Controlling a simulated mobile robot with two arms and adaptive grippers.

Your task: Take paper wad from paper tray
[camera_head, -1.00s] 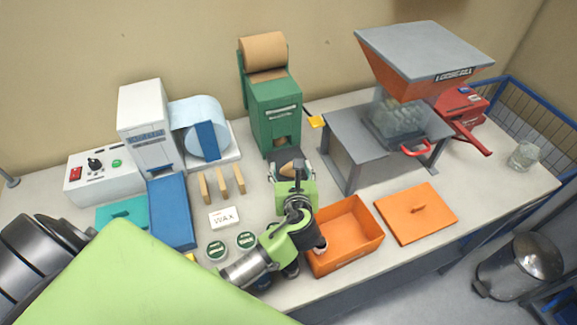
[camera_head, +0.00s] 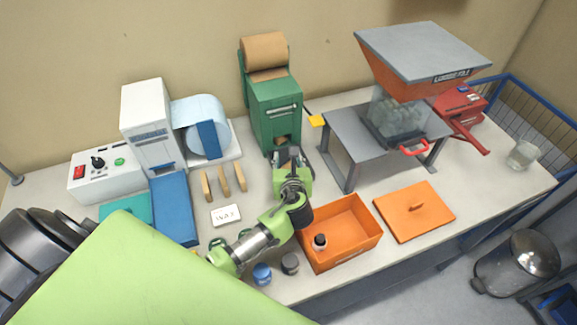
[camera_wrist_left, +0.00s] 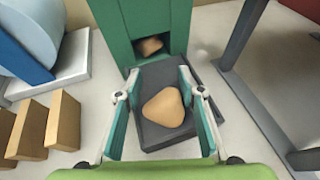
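The tan paper wad (camera_wrist_left: 163,107) lies in the dark grey paper tray (camera_wrist_left: 152,74) at the foot of the green paper dispenser (camera_head: 275,112). In the left wrist view its green body (camera_wrist_left: 128,28) rises behind the tray. My left gripper (camera_wrist_left: 163,85) is open, with one finger on each side of the wad and visible gaps to it. In the head view the left gripper (camera_head: 288,157) covers most of the tray, and the wad is hidden. My right gripper is not in view.
Another brown piece (camera_wrist_left: 151,45) shows inside the dispenser's opening. A grey metal stand (camera_head: 385,145) is close on the right. Wooden blocks (camera_head: 223,182) and a blue roll holder (camera_head: 205,130) are left. An orange bin (camera_head: 345,228) with a dark-capped jar inside is in front.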

